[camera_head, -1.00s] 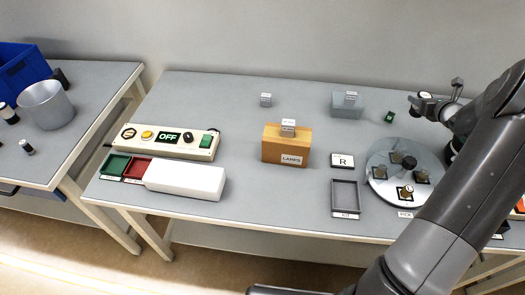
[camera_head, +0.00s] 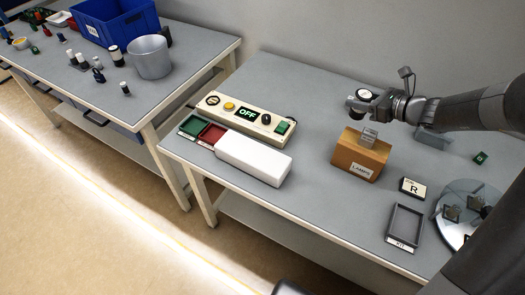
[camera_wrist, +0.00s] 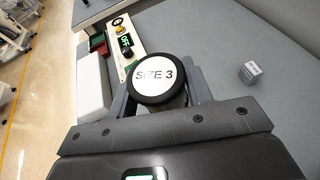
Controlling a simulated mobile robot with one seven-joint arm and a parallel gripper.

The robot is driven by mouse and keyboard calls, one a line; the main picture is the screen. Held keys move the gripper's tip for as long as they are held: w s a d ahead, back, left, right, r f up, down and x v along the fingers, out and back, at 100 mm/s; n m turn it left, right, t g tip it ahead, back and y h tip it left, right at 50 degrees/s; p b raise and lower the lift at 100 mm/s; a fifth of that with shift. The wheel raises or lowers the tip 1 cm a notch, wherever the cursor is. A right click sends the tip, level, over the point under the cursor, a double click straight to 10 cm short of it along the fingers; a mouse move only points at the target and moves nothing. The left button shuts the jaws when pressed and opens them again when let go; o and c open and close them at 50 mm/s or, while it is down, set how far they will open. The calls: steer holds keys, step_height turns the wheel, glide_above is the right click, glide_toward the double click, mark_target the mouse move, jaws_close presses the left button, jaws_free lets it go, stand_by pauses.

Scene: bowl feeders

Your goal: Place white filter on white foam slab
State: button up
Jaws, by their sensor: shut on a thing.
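My gripper (camera_head: 369,122) is shut on a round piece with a black rim and a white face reading "SIZE 3" (camera_wrist: 157,78). The piece also shows in the head view (camera_head: 364,95), held above the orange block. The frames do not show whether this is the white filter. The white foam slab (camera_head: 253,160) is a long white block near the table's front edge, left of my gripper and apart from it. Part of the slab shows at the left of the wrist view (camera_wrist: 91,85). Its top looks bare.
The orange LAMPS block (camera_head: 350,158) stands below my gripper. A control box reading OFF (camera_head: 246,115) lies behind the slab; green (camera_head: 194,125) and red (camera_head: 211,134) trays adjoin its left end. A grey cube (camera_wrist: 250,72) stands right in the wrist view. Table between slab and block is clear.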

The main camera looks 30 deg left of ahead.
steer(key=s+a+r+n+g, duration=0.1)
steer(key=s+a+n+g, duration=0.55)
steer(key=s+a, duration=0.9)
glide_above(250, 151)
steer(key=shift+m, duration=0.35)
steer(key=shift+f, duration=5.4)
steer(key=shift+f, duration=0.1)
steer(key=o, duration=1)
steer(key=shift+d, duration=0.1)
